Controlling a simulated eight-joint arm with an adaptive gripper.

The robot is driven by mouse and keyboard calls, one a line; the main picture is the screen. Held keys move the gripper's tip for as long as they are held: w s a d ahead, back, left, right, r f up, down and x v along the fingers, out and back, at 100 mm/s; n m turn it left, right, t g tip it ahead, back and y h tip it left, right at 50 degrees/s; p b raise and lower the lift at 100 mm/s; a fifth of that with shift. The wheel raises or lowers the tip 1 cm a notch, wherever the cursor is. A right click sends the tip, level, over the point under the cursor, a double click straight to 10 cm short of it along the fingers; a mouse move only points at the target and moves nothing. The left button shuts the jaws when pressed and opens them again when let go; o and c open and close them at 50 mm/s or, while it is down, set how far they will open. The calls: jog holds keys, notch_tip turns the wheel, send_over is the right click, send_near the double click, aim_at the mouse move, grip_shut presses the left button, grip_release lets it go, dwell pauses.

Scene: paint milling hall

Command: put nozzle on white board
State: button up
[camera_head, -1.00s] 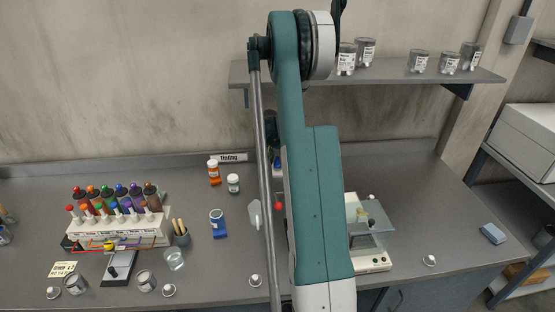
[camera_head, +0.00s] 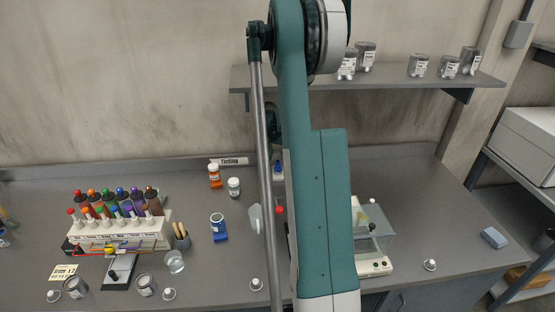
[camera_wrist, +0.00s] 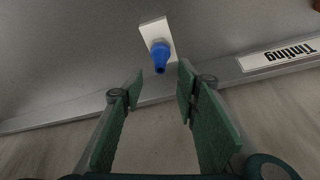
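A blue nozzle (camera_wrist: 160,55) shows in the wrist view, its narrow end towards my gripper. It stands over a small white board (camera_wrist: 154,31) and appears to rest on it; the contact is hidden behind the nozzle. In the head view the nozzle (camera_head: 278,168) is a small blue shape at the back of the bench, just left of my arm. My gripper (camera_wrist: 159,88) is open and empty, its two green fingers spread, with the nozzle beyond the fingertips and roughly between them. In the head view my gripper is hidden behind my arm.
A "Tinting" label (camera_wrist: 278,55) is at the back edge. An orange-and-white bottle (camera_head: 215,176), a white jar (camera_head: 234,187) and a blue container (camera_head: 218,227) stand left of my arm. A balance (camera_head: 374,265) stands right. A shelf (camera_head: 405,77) with cans hangs above.

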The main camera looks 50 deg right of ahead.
jog(key=shift+v, duration=2.85)
jog(key=s+a+r+n+t+b, duration=0.15)
jog(key=a+r, duration=0.25)
jog(key=a, duration=0.8)
jog(key=a+r+n+t+y, duration=0.1)
jog(key=a+r+n, duration=0.25)
jog(key=a, duration=0.85)
jog(key=s+a+r+n+t+b, duration=0.1)
jog(key=a+r, duration=0.4)
jog(key=a, duration=0.7)
jog(key=s+a+f+n+t+y+b, duration=0.1)
jog(key=s+a+n, duration=0.2)
jog(key=s+a, duration=0.7)
jog(key=s+a+n+t+y+b, duration=0.1)
jog(key=s+a+n, duration=0.3)
jog(key=s+a, duration=0.7)
jog(key=shift+a+f+n+y, duration=0.35)
jog(key=shift+a+y, duration=0.25)
jog(key=shift+a, duration=2.75)
jog(key=shift+s, duration=0.1)
